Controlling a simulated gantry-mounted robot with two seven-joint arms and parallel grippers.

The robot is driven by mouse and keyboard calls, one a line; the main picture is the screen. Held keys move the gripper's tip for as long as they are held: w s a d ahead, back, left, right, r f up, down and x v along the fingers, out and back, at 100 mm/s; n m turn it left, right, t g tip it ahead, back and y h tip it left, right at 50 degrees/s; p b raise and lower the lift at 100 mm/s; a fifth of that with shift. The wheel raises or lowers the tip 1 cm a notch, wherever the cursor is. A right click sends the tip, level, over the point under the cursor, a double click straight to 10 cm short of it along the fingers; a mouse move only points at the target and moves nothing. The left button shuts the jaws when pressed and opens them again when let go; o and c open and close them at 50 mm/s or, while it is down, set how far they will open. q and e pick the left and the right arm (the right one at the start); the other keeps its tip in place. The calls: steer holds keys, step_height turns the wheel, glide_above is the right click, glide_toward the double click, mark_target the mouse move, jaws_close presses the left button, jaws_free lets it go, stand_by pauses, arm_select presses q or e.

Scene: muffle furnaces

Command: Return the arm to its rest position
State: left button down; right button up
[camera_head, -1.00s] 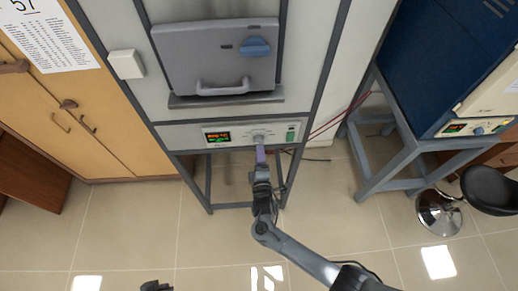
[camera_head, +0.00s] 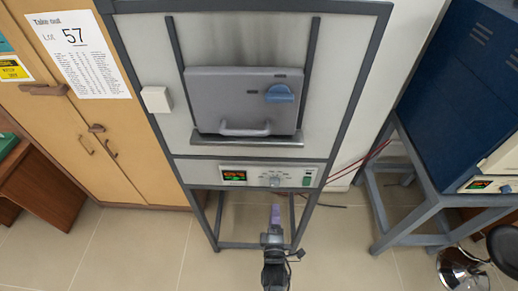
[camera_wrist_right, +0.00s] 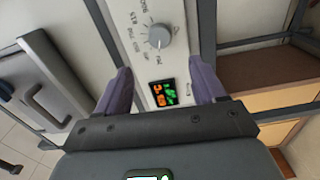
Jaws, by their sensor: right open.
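My right gripper (camera_head: 275,213) is in front of and below the furnace control panel (camera_head: 246,174) in the head view, apart from it. In the right wrist view its two purple fingers (camera_wrist_right: 158,88) stand apart with nothing held between them. The panel's knob (camera_wrist_right: 159,37) and lit display (camera_wrist_right: 163,94) show beyond the fingers. The furnace (camera_head: 335,60) has its grey door (camera_head: 235,90) closed, with a blue latch (camera_head: 280,93) and a handle (camera_head: 245,129). My left gripper is not in the head view now.
A blue furnace (camera_head: 462,70) stands on a grey frame (camera_head: 405,225) at the right. Wooden cabinets (camera_head: 95,155) with a paper list (camera_head: 78,55) are at the left. A stool (camera_head: 465,270) is at the lower right. The tiled floor (camera_head: 140,250) in front is clear.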

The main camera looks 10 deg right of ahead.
steer(key=s+d+m+g+p, duration=0.35)
steer(key=s+d+p, duration=0.3)
steer(key=s, duration=0.45)
steer(key=s+r+m+g+y+p, duration=0.1)
steer(key=s+r+m+g+y, duration=0.4)
steer(key=s+r, duration=0.9)
steer(key=m+g, duration=0.3)
steer(key=g, duration=0.2)
steer(key=shift+m, duration=0.35)
steer(key=shift+d, duration=0.1)
